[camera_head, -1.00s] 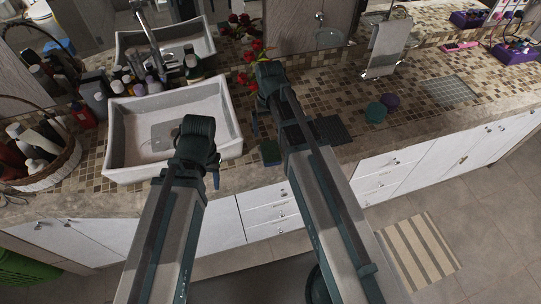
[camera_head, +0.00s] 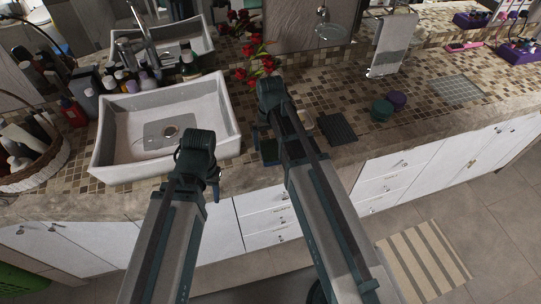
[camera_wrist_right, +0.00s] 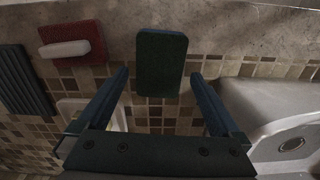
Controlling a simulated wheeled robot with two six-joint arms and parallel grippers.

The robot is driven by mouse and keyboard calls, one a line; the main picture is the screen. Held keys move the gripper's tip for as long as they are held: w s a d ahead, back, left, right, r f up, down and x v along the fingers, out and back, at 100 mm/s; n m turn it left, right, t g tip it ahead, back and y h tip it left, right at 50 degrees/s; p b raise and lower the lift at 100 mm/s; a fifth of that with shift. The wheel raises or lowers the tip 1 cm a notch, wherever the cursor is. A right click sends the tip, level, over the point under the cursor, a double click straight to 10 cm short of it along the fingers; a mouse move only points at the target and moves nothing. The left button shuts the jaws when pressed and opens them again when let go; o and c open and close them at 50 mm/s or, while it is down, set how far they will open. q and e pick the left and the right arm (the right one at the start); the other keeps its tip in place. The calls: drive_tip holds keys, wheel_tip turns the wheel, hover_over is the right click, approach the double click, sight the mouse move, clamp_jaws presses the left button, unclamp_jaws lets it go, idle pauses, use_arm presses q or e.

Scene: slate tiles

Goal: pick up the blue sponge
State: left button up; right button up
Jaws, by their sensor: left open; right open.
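The sponge (camera_wrist_right: 161,60) lies flat on the tiled counter, with a dark green face and a bluish edge. It also shows beside my right arm in the head view (camera_head: 268,151), partly hidden. My right gripper (camera_wrist_right: 160,76) is open above the counter. In its wrist view the sponge appears between and beyond the two fingertips, not gripped. My left gripper (camera_head: 213,186) is over the front edge of the sink, its fingers mostly hidden by its own wrist.
A white sink (camera_head: 116,150) stands left of the sponge. A red item with a white bar (camera_wrist_right: 72,45), a dark ribbed mat (camera_wrist_right: 20,85) and a pale dish (camera_wrist_right: 88,112) lie on its other side. Green and purple round containers (camera_head: 382,110) stand further right. Red flowers (camera_head: 247,70) stand behind.

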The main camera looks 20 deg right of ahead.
sight(271, 149)
wheel_tip(271, 149, down, 3)
drive_tip(key=shift+f+b, duration=0.1)
drive_tip(key=shift+b, duration=1.05)
drive_tip(key=shift+c, duration=0.2)
drive_tip(key=c, duration=1.1)
wheel_tip(271, 149, up, 10)
drive_tip(key=p, duration=1)
